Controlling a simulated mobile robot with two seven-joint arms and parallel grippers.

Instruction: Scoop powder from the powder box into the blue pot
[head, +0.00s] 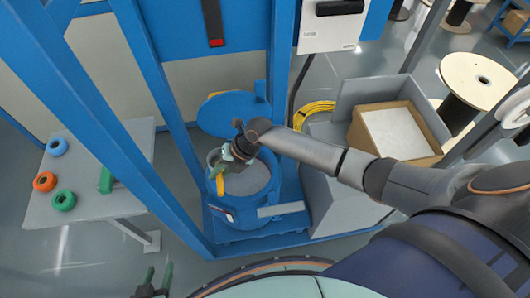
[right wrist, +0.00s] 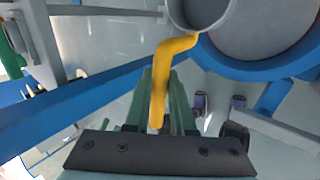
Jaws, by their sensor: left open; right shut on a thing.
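The blue pot (head: 237,214) stands open inside the blue frame, its round lid (head: 228,114) raised behind it and a grey surface inside. My right gripper (head: 226,166) is over the left part of the pot's opening. It is shut on the yellow handle of the scoop (head: 220,184). In the right wrist view the handle (right wrist: 160,85) is between the fingers and leads to a grey cup (right wrist: 200,14) beside the pot's blue rim (right wrist: 250,70). The cup's contents are unclear. The powder box (head: 440,159) is cardboard with a pale top surface. My left gripper (head: 153,281) is open and empty, low in view.
A grey bin (head: 350,205) surrounds the powder box, with a yellow cable coil (head: 314,113) near it. Blue frame posts (head: 152,80) stand left of the pot. A grey side table (head: 88,205) holds several coloured rings. Cable spools (head: 478,78) stand back right.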

